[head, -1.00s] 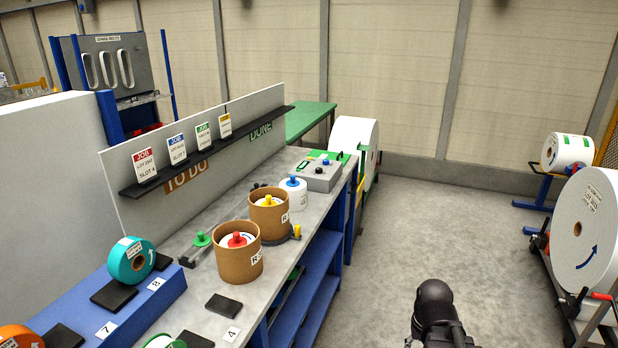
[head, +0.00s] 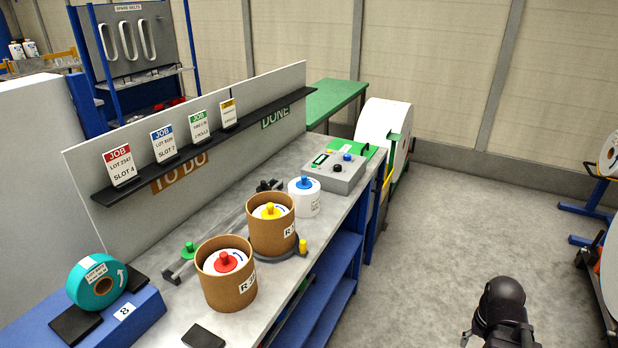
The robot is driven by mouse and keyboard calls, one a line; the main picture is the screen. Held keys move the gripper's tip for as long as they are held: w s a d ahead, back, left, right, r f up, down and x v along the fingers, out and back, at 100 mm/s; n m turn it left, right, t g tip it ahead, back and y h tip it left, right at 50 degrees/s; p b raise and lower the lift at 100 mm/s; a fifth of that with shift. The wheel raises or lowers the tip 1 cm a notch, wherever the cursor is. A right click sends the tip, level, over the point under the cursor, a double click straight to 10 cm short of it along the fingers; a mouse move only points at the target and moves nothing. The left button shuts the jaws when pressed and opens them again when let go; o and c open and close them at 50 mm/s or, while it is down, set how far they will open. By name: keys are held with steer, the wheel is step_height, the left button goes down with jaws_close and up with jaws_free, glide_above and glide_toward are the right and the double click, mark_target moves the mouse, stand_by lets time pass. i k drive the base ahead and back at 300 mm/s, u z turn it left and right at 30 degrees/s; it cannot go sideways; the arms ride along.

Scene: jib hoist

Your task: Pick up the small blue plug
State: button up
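The small blue plug (head: 304,183) stands upright in the top of a white roll (head: 305,201) on the grey workbench (head: 205,333). The roll stands behind two brown cardboard tubs and in front of a grey control box. The plug's top is in clear view, its lower part is hidden inside the roll. A dark part of my arm (head: 503,312) shows at the bottom right, over the floor and well apart from the plug.
Tubs with a yellow plug (head: 270,210) and a red plug (head: 228,261) stand nearer. A green plug (head: 189,249) is left of them. The control box (head: 336,173) has a blue knob. A panel with job cards (head: 199,132) backs the bench. Floor (head: 430,240) right of it is clear.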

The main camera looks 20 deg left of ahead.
mark_target(304, 183)
steer(key=u, duration=0.25)
steer(key=i, duration=0.65)
steer(key=u, duration=0.8)
steer(key=i, duration=0.55)
steer(key=u, duration=0.35)
